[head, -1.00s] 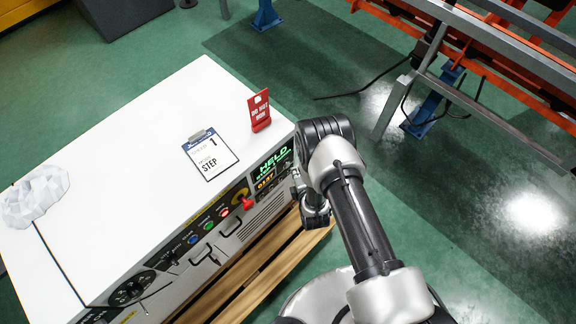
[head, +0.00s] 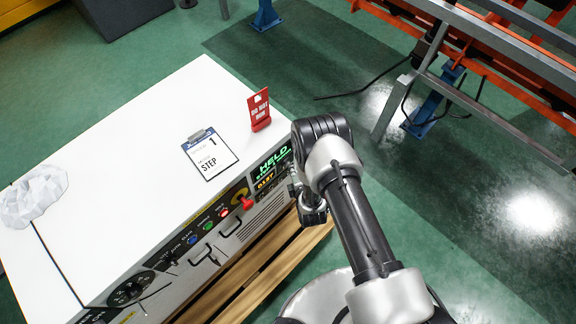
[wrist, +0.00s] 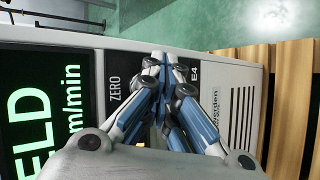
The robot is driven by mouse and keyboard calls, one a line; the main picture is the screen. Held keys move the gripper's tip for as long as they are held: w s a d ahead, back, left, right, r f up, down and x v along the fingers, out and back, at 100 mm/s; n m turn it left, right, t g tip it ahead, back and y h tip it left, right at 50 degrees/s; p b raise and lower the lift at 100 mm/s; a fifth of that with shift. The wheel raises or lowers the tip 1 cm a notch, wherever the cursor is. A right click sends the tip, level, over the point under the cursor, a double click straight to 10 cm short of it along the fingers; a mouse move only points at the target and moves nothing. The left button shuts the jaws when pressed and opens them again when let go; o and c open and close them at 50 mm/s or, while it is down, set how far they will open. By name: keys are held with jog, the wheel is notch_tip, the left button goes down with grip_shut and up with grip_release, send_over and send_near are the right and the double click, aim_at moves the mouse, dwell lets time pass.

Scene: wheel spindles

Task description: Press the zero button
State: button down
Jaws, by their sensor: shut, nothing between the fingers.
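The zero button itself does not show; the fingers cover that part of the strip. I cannot tell whether the fingertips touch the panel. In the head view my gripper is at the right end of the white cabinet's front (head: 268,212), mostly hidden by my arm.
A green-lit "HELD" display (head: 272,162) is beside the strip. A clipboard (head: 209,154) and a red sign (head: 259,110) are on top. A wooden pallet (head: 270,262) lies below.

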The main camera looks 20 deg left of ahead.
jog(key=shift+w+a, duration=0.1)
jog(key=shift+a, duration=0.1)
jog(key=shift+d, duration=0.1)
jog(key=shift+s+d, duration=0.35)
jog(key=shift+d, duration=0.3)
jog(key=shift+d, duration=0.1)
jog(key=shift+s+d+p, duration=0.25)
jog(key=shift+s+d, duration=0.05)
jog(key=shift+d, duration=0.45)
jog(key=shift+s+d+p, duration=0.3)
jog(key=shift+s+d, duration=0.05)
jog(key=shift+d, duration=0.4)
jog(key=shift+s+d+p, duration=0.25)
jog(key=shift+s+d, duration=0.05)
jog(key=shift+d, duration=0.45)
